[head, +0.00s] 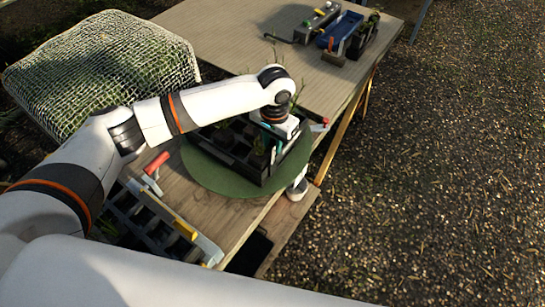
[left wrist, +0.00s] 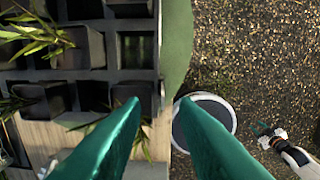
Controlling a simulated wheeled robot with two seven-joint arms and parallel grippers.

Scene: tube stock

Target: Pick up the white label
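My left gripper (head: 272,153) points down over the right part of a black plant tray (head: 219,152). In the left wrist view its two teal fingers (left wrist: 159,101) are apart, with nothing held between them; the tray's edge shows below. I cannot clearly make out the white label; a small pale piece (left wrist: 48,168) at the lower left of the left wrist view could be one, but this is unsure. My right gripper (left wrist: 268,137) shows small and far off at the right of that view, over the gravel; its finger opening is too small to tell.
The tray stands on a round green mat (head: 207,180) on a wooden table (head: 250,30). Leafy seedlings (left wrist: 35,40) grow in its cells. A second rack (head: 150,225) with red and yellow parts lies nearer. A blue bin (head: 340,30) stands at the back. Gravel lies to the right.

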